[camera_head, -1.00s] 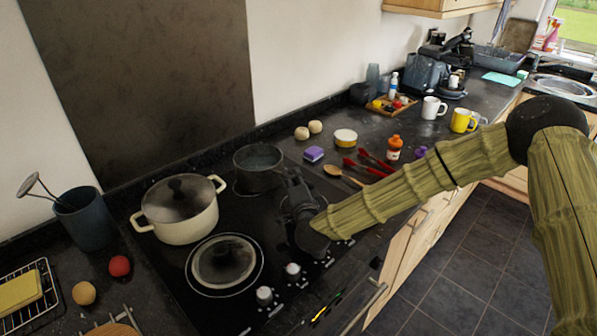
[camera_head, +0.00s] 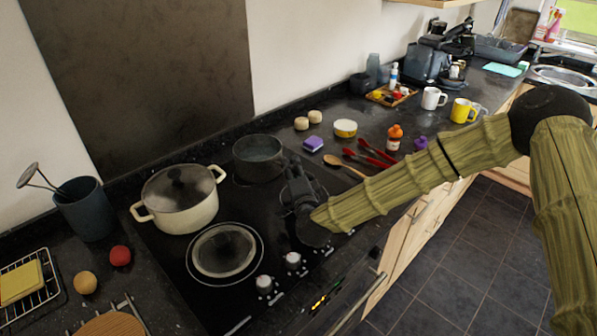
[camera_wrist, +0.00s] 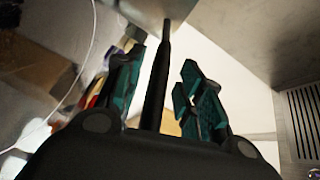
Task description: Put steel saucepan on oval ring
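The grey steel saucepan (camera_head: 258,160) stands upright at the back right of the black hob. My gripper (camera_head: 293,175) is just right of it and in front, low over the hob. In the wrist view, my gripper's teal fingers (camera_wrist: 163,88) are apart, with a dark rod (camera_wrist: 157,85), probably the saucepan's handle, between them. Gaps show on both sides of the rod. I cannot tell whether this is the oval ring. My gripper hides the hob's right part.
A cream lidded pot (camera_head: 185,212) stands left of the saucepan. Knobs (camera_head: 293,260) line the hob's front. A red ball (camera_head: 120,255) is at left.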

